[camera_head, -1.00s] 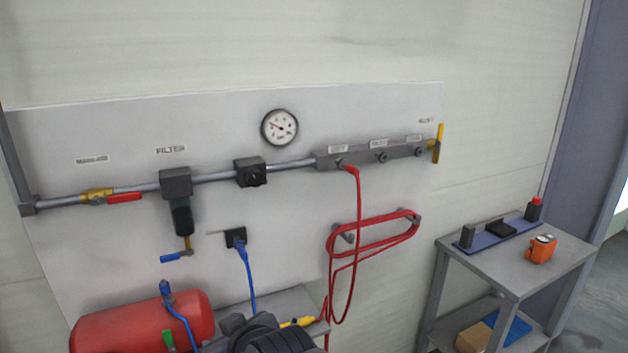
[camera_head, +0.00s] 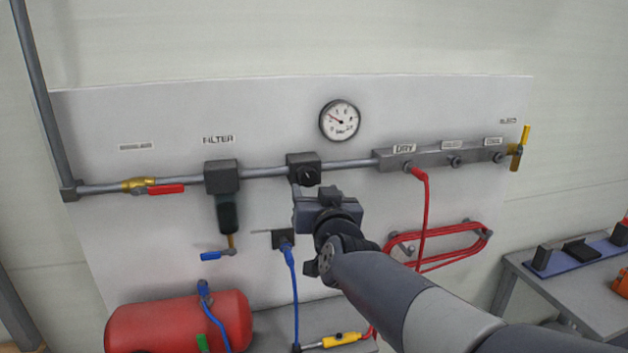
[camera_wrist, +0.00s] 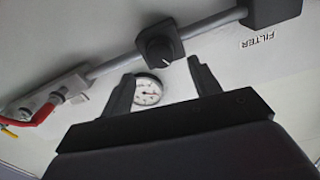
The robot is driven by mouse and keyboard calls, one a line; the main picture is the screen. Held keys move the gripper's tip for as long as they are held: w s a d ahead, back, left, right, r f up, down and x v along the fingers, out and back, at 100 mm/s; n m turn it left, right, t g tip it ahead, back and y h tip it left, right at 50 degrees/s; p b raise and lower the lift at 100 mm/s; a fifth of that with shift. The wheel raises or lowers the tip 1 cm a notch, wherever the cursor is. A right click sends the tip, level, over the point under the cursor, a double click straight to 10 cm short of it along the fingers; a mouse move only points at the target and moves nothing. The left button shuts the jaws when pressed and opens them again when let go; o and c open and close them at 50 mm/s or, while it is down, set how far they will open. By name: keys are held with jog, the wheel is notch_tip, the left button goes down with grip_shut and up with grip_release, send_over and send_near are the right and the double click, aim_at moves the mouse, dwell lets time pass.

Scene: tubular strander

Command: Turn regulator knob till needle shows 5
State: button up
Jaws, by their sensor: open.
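The regulator is a dark block with a round black knob (camera_head: 308,174) on the pipe, left of the grey manifold. In the wrist view the knob (camera_wrist: 158,48) shows a pale mark. The white round gauge (camera_head: 339,120) hangs above the pipe. Its needle points to the upper left; the numbers are too small to read surely. My gripper (camera_head: 312,193) is open and empty, just below the knob in the head view. In the wrist view its fingers stand apart, with the knob beyond their tips and the gauge (camera_wrist: 148,90) showing between them.
The filter (camera_head: 227,205) hangs left of the regulator. A red-handled valve (camera_head: 165,188) is further left. A blue hose (camera_head: 294,275) hangs below, and a red hose (camera_head: 425,210) hangs from the manifold (camera_head: 430,158). A red tank (camera_head: 175,322) stands below. A side table (camera_head: 560,290) is at right.

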aim_at(309, 180)
jog(key=shift+p+x, duration=0.55)
jog(key=shift+x, duration=2.65)
jog(key=shift+c, duration=0.6)
jog(key=c, duration=0.9)
jog(key=shift+m+b, duration=0.35)
jog(key=shift+m, duration=0.05)
